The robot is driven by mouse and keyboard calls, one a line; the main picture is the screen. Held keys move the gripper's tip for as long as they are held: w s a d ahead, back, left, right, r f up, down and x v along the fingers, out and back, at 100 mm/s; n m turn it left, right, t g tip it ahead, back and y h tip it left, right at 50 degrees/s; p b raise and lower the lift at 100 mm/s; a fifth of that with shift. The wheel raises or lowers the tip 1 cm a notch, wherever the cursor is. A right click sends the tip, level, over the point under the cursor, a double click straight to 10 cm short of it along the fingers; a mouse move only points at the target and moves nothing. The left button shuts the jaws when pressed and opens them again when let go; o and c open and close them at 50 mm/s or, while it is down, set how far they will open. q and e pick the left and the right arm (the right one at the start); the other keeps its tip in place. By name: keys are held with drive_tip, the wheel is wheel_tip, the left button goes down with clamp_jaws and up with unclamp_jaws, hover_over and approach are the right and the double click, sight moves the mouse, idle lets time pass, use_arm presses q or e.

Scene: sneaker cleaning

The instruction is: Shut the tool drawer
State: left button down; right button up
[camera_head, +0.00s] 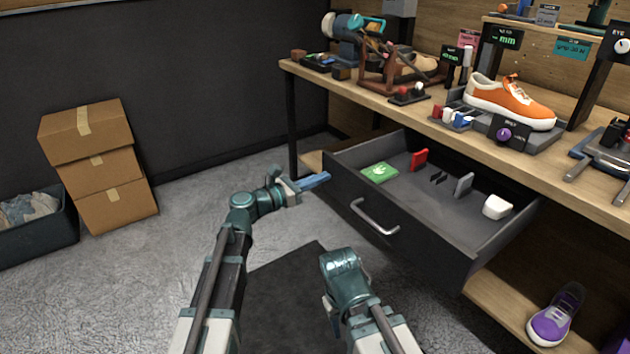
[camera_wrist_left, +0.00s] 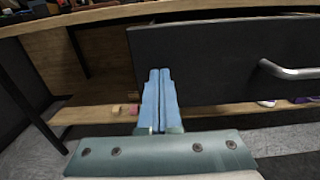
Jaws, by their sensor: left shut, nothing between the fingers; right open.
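The tool drawer (camera_head: 430,225) is dark grey and stands pulled out from under the workbench, its inside showing. Its silver bar handle (camera_head: 375,216) is on the front panel; in the left wrist view the handle (camera_wrist_left: 290,72) is right of my fingers. My left gripper (camera_head: 316,181) is shut and empty, its blue fingers near the left end of the drawer front. In the left wrist view the fingers (camera_wrist_left: 160,98) overlap the panel's left edge; I cannot tell whether they touch it. My right gripper (camera_head: 331,305) is low in front of the drawer, its fingers mostly hidden by the wrist.
The drawer holds a green packet (camera_head: 379,172), a red block (camera_head: 419,159), a grey block (camera_head: 463,186) and a white block (camera_head: 497,206). An orange sneaker (camera_head: 508,100) stands on the workbench above. A purple shoe (camera_head: 555,315) is on the lower shelf. Cardboard boxes (camera_head: 100,165) stand left.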

sight(367, 160)
use_arm(q)
drive_tip(key=x, duration=3.1)
drive_tip(key=shift+w+d, duration=0.1)
drive_tip(key=shift+w, duration=0.05)
use_arm(e)
drive_tip(key=shift+a, duration=0.1)
use_arm(q)
drive_tip(key=shift+w+d, duration=0.1)
drive_tip(key=v, duration=1.4)
drive_tip(key=shift+s+a, duration=0.3)
use_arm(e)
drive_tip(key=shift+a, duration=0.25)
